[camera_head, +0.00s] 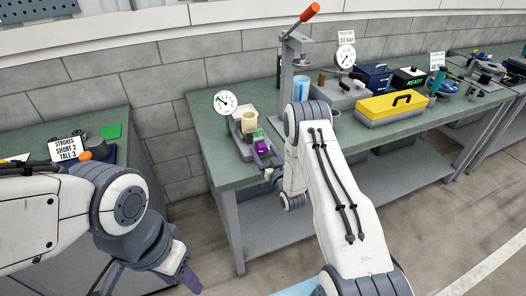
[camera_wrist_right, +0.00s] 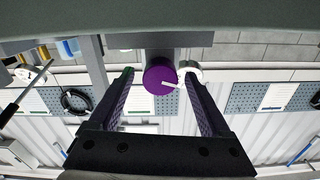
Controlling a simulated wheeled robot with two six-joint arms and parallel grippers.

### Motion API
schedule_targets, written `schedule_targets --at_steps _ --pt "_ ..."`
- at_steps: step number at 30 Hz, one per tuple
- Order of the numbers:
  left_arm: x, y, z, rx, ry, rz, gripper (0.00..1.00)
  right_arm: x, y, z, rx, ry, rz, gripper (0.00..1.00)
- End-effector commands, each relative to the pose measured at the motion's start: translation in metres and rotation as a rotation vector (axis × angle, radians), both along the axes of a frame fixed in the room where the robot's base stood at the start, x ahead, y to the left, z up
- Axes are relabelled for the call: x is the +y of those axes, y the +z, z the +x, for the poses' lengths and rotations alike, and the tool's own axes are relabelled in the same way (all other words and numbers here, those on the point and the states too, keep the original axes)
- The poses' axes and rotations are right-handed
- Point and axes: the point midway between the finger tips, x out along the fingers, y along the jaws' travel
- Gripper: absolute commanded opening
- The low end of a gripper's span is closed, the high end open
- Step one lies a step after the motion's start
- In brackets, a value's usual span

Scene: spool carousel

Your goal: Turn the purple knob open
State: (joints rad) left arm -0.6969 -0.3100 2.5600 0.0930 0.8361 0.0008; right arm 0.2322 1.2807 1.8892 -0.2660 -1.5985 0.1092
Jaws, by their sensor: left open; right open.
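The purple knob (camera_head: 262,146) sits on the front of a small grey fixture (camera_head: 241,150) with a cream cup, near the left front edge of the green workbench. My right gripper (camera_head: 268,158) is at the knob. Its open fingers (camera_wrist_right: 159,88) stand on either side of the knob, with visible gaps; whether the tips reach past its face is unclear. My left gripper (camera_head: 191,279) hangs low at the left, away from the bench, open and empty.
A round gauge (camera_head: 225,102) stands behind the fixture. Another bench with an orange object (camera_head: 86,155) is at the left.

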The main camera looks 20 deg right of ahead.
Motion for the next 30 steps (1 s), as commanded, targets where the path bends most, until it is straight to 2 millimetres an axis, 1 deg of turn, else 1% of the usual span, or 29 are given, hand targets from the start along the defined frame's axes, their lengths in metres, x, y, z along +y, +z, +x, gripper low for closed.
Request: schedule_targets --at_steps 7,8,9,11,12,13,14,15,23,30 --pt "0.0 0.0 0.0 0.0 0.0 0.0 0.5 0.0 0.0 0.001 0.001 0.0 0.0 0.81" --pt "0.0 0.0 0.0 0.0 0.0 0.0 0.5 0.0 0.0 0.001 0.001 0.0 0.0 0.7" --pt "0.0 0.0 0.0 0.0 0.0 0.0 0.5 0.0 0.0 0.001 0.001 0.0 0.0 0.55" --pt "0.0 0.0 0.0 0.0 0.0 0.0 0.5 0.0 0.0 0.001 0.001 0.0 0.0 0.32" --pt "0.0 0.0 0.0 0.0 0.0 0.0 0.5 0.0 0.0 0.001 0.001 0.0 0.0 0.16" --pt "0.0 0.0 0.0 0.0 0.0 0.0 0.5 0.0 0.0 0.001 0.001 0.0 0.0 0.05" --pt "0.0 0.0 0.0 0.0 0.0 0.0 0.5 0.0 0.0 0.0 0.0 0.0 0.0 0.0" --pt "0.0 0.0 0.0 0.0 0.0 0.0 0.5 0.006 0.0 0.001 0.001 0.003 0.0 0.0" --pt "0.0 -0.005 0.0 0.0 0.0 0.0 0.5 0.002 -0.001 0.001 -0.002 0.004 -0.036 0.0" --pt "0.0 -0.02 0.0 0.0 -0.001 0.0 0.5 0.001 -0.003 0.001 -0.008 0.004 -0.17 0.0"
